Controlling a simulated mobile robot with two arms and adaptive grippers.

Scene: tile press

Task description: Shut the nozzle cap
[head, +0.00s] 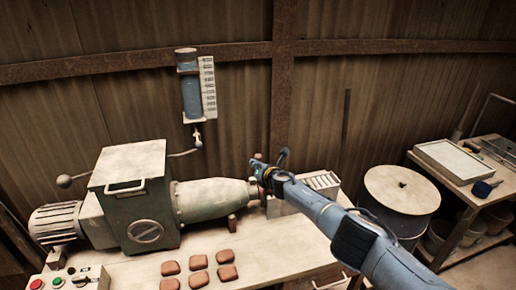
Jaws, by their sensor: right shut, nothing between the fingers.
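The green-grey press has a long tapered nozzle (215,198) that points right and narrows to its end near my right gripper. My right gripper (264,168) is shut and empty, just above and to the right of the nozzle's end. The gripper and its arm cover part of the area around the nozzle mouth. A small reddish piece shows by the fingertips, but I cannot tell whether it is the nozzle cap or how far the cap is open. My left gripper is not in view.
Several red-brown tiles (197,264) lie on the bench before the press. A pale ribbed block (320,183) stands behind my right arm. A lidded drum (401,190) and a side table (454,170) are at the right. A blue gauge (191,97) hangs on the wall.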

